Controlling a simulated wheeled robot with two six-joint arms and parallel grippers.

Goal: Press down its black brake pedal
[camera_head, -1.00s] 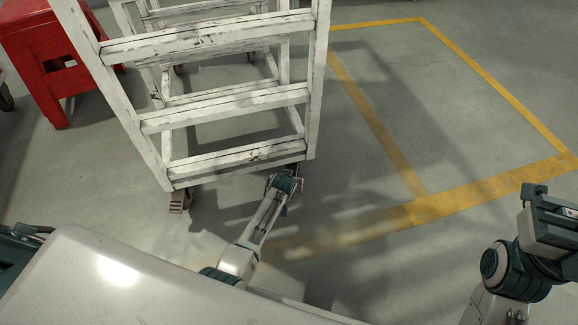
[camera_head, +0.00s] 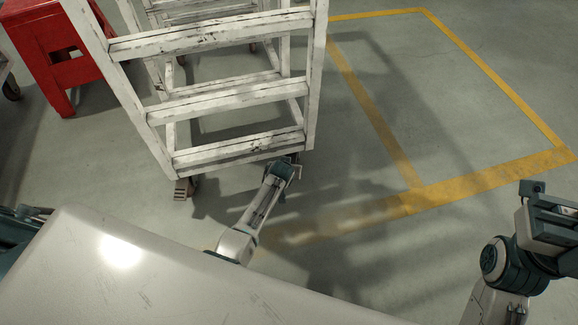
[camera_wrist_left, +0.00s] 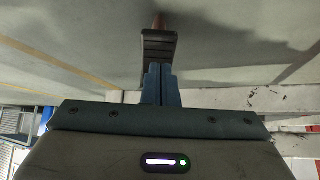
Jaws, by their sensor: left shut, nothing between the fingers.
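A white worn stepladder (camera_head: 229,101) stands on small casters. Its front left caster has a ribbed brake pedal (camera_head: 181,188). My left gripper (camera_head: 291,168) is low at the ladder's front right foot, where the arm hides most of that caster. In the left wrist view, the shut left fingers (camera_wrist_left: 157,84) point at a black ribbed pedal (camera_wrist_left: 158,45) and overlap its near edge. I cannot tell whether they touch it. My right gripper (camera_head: 548,222) is at the right edge, away from the ladder; its jaw state is unclear.
A red stand (camera_head: 62,50) is behind the ladder at the upper left. Yellow floor lines (camera_head: 480,180) mark an empty area to the right. The grey floor right of the ladder is clear. The ladder's bottom rail (camera_head: 240,150) is close above my left gripper.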

